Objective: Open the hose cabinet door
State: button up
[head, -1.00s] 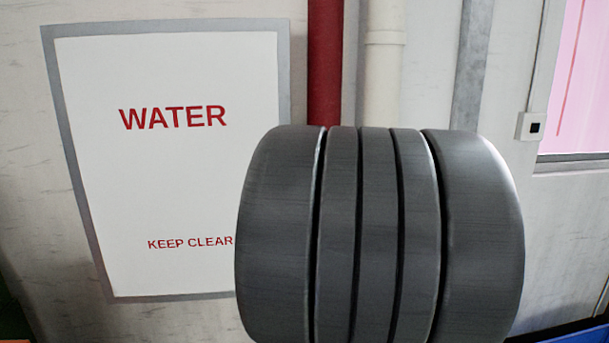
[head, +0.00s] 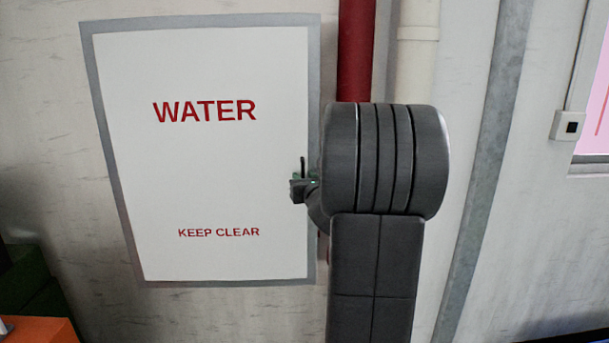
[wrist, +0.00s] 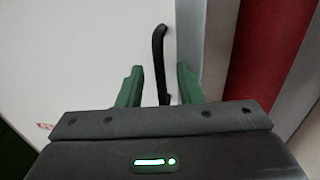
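The hose cabinet door (head: 215,160) is a flat white panel marked WATER and KEEP CLEAR, set in a grey frame. It looks closed in the head view. A black handle (wrist: 160,60) stands out near its right edge in the wrist view. My gripper (wrist: 158,86) has two green fingers, spread apart, one on each side of the lower part of the handle. Gaps show between the handle and both fingers. In the head view, my gripper (head: 302,180) is at the door's right edge, partly hidden by my arm.
A red pipe (head: 356,50) and a cream pipe (head: 416,50) run up the wall right of the cabinet. A grey upright strip (head: 485,160) stands farther right. An orange object (head: 40,330) and a dark green one (head: 25,280) lie at the lower left.

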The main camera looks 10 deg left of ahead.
jog(key=shift+w+a, duration=0.25)
jog(key=shift+w, duration=0.2)
grip_shut()
jog(key=shift+s, duration=0.1)
